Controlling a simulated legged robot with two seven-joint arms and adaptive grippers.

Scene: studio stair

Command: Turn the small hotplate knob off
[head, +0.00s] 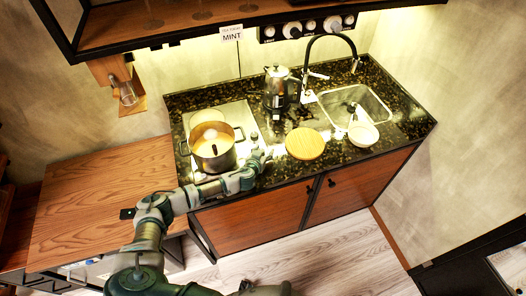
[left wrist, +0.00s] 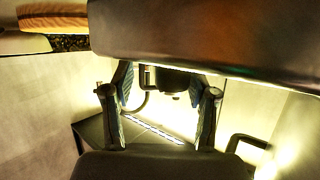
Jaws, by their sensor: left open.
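The hotplate (head: 240,112) is a pale panel set in the dark counter at the left. A small knob-like part (head: 254,135) shows at its right side, too small to read its setting. A steel pot (head: 212,152) with orange-brown contents stands on the hotplate's front part. My left gripper (head: 265,158) is at the counter's front edge, right of the pot and left of the round board. In the left wrist view my left gripper (left wrist: 163,78) has its two fingers apart, with a dark shape beyond them that I cannot identify. My right gripper is not in view.
A round wooden board (head: 305,143) lies close to the right of my gripper. A metal kettle (head: 276,88) stands behind. A wooden table (head: 95,195) adjoins on the left.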

